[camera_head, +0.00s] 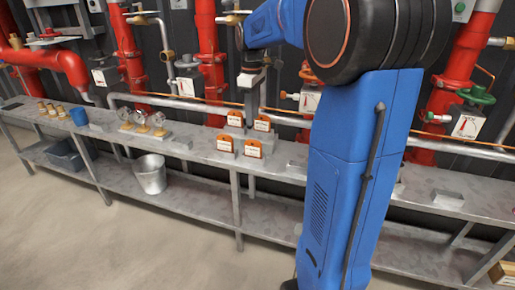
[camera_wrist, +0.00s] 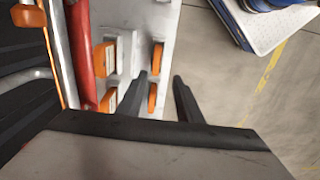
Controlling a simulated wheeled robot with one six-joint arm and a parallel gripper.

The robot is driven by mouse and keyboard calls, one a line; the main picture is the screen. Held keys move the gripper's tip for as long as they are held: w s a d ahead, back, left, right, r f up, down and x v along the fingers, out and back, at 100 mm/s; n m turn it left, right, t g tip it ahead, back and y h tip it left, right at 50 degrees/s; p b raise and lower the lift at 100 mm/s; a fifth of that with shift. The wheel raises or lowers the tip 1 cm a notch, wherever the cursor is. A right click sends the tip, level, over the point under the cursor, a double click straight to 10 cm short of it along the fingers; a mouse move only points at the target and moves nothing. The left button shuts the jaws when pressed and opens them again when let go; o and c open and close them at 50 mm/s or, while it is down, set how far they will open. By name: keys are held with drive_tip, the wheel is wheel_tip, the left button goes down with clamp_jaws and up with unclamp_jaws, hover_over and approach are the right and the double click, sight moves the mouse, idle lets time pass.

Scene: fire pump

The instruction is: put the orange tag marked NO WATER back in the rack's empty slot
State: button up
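Several orange tags with white labels stand on the grey bench in the head view, among them a front right tag (camera_head: 253,148), a front left tag (camera_head: 225,143), a back left tag (camera_head: 235,118) and a back right tag (camera_head: 262,123). The label words are too small to read, so I cannot tell which is NO WATER. My gripper (camera_head: 251,112) points down over this group. In the wrist view my gripper (camera_wrist: 160,76) has its two dark fingers apart, with an orange tag (camera_wrist: 152,97) seen between them, apparently below. I cannot make out the empty slot.
Red pipes (camera_head: 207,60) and a long grey pipe (camera_head: 190,104) run behind the bench. A blue cup (camera_head: 79,116) and gauges (camera_head: 142,122) stand to the left. A metal bucket (camera_head: 150,174) sits on the lower shelf. The floor in front is clear.

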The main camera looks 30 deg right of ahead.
drive_tip(key=s+a+m+t, duration=0.1)
drive_tip(key=s+a+m, duration=0.1)
drive_tip(key=s+a, duration=0.45)
drive_tip(key=s+a+m+t, duration=0.15)
drive_tip(key=s+a, duration=0.25)
drive_tip(key=s, duration=0.5)
drive_tip(key=s+a+f+m+t, duration=0.1)
drive_tip(key=s+a+f+m, duration=0.1)
drive_tip(key=s+f, duration=0.2)
drive_tip(key=s+a+f+m+t, duration=0.1)
drive_tip(key=s+f, duration=0.3)
drive_tip(key=s, duration=0.6)
drive_tip(key=shift+a+m, duration=0.45)
drive_tip(key=shift+a, duration=0.4)
